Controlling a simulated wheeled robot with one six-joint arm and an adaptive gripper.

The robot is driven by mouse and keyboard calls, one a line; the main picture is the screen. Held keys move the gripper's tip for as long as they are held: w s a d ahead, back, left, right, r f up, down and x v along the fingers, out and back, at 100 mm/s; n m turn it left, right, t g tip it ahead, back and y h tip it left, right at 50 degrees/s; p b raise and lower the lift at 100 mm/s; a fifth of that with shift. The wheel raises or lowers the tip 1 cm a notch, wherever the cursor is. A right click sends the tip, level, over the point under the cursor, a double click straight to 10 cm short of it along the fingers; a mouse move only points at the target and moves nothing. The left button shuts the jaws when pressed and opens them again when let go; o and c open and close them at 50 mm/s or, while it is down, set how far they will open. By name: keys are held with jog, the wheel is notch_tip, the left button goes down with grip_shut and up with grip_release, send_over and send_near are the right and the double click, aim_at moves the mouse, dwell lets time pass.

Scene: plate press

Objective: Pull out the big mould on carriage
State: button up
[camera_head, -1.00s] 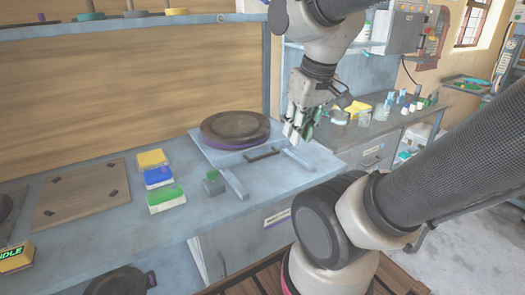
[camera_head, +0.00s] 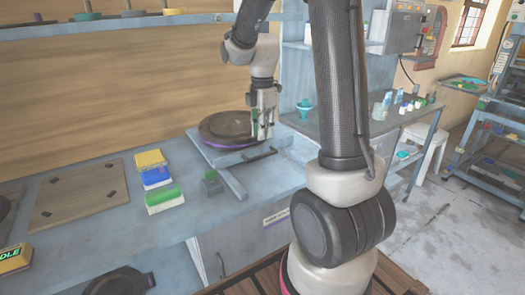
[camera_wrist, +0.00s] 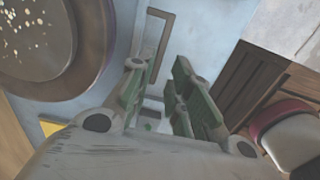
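The big mould (camera_head: 222,127) is a dark round disc with a purple lower edge. It lies on the blue-grey carriage (camera_head: 229,160) on the bench, which has a dark bar handle (camera_head: 260,156) at its front. My gripper (camera_head: 262,138) points down above the carriage, by the mould's right edge and behind the handle in the picture. In the wrist view, my gripper (camera_wrist: 158,72) has its two green-padded fingers apart with nothing between them. The mould (camera_wrist: 45,45) is at left there, and the handle (camera_wrist: 164,42) shows beyond the fingertips, apart from them.
A small green-topped block (camera_head: 212,183) stands left of the carriage's rail. Yellow, blue and green boxes (camera_head: 158,177) lie further left, beside a wooden board (camera_head: 80,192). A side bench (camera_head: 350,122) with small bottles is at right.

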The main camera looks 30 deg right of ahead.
aim_at(262, 155)
notch_tip(262, 155, down, 8)
jog(key=shift+r, duration=0.15)
dwell(0.3)
grip_shut()
